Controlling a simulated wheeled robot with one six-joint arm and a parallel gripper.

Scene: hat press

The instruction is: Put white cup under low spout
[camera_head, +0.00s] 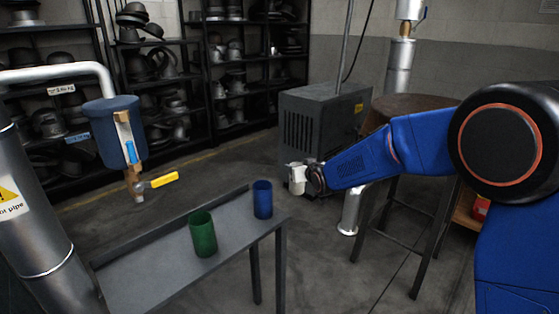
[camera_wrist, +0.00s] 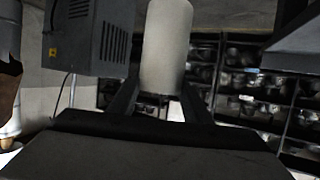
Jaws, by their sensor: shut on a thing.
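The white cup (camera_head: 297,178) is held at the end of my blue arm, in the free space right of the metal table (camera_head: 140,272). In the wrist view the cup (camera_wrist: 167,42) stands out between the two dark fingers of my gripper (camera_wrist: 160,98), which is shut on it. The cup looks roughly upright in the head view. A brass spout (camera_head: 138,193) with a yellow handle hangs below a blue tank (camera_head: 112,128) at the left, above the far left side of the table. Its outlet points down.
A green cup (camera_head: 202,235) and a blue cup (camera_head: 262,199) stand on the table's right part. A grey vented cabinet (camera_head: 310,125) is behind my gripper. A round stool-like table (camera_head: 412,108) stands right. Shelves (camera_head: 205,75) line the back.

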